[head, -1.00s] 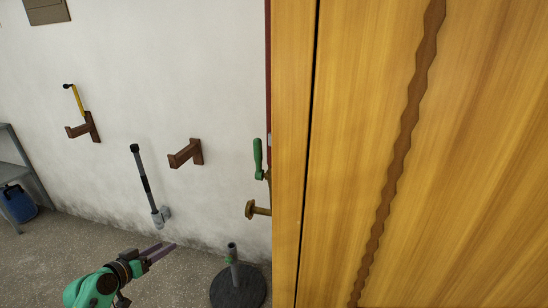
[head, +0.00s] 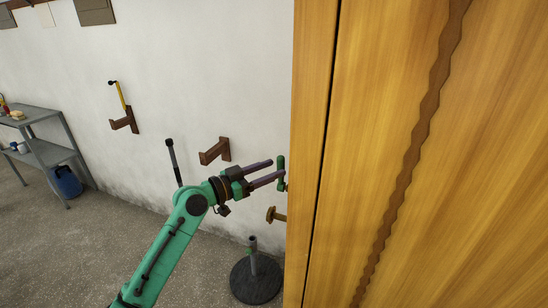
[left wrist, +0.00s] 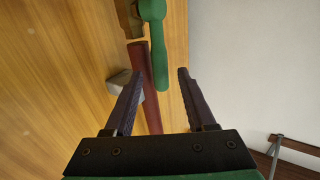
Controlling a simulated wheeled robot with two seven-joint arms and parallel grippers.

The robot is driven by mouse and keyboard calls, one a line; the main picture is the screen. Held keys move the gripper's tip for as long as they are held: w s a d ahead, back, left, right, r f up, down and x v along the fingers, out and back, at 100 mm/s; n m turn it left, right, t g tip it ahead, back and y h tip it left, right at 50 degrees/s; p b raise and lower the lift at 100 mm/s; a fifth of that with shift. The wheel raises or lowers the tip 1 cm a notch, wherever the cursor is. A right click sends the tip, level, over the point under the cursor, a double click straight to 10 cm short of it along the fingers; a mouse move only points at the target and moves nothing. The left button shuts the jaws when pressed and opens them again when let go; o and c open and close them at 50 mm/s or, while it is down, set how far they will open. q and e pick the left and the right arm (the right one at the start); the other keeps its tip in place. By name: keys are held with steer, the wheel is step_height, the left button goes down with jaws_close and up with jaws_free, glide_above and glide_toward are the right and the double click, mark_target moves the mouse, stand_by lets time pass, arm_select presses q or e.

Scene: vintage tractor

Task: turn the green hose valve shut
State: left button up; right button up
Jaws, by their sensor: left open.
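The green valve handle (head: 281,172) stands upright by the wall at the left edge of the wooden panel. A brass outlet (head: 275,215) shows below it. My left gripper (head: 276,170) is open, with its dark fingers reaching right to the handle. In the left wrist view the green handle (left wrist: 159,55) hangs from the top, joined to a brass body (left wrist: 130,18). Its free end appears between the two fingers of my gripper (left wrist: 160,72), with gaps on both sides. I cannot tell whether the fingers touch it. My right gripper is not in view.
The large wooden panel (head: 420,200) fills the right side. A brown wall bracket (head: 214,151) is just behind my left wrist. A round dark base with a post (head: 256,281) stands below on the floor. A grey shelf (head: 45,152) and blue container (head: 66,181) are at left.

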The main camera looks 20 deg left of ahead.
arm_select(q)
steer(key=shift+w+d+f, duration=0.1)
steer(key=shift+w+d, duration=0.25)
steer(key=shift+w, duration=0.25)
jaws_close()
stand_by(1.0)
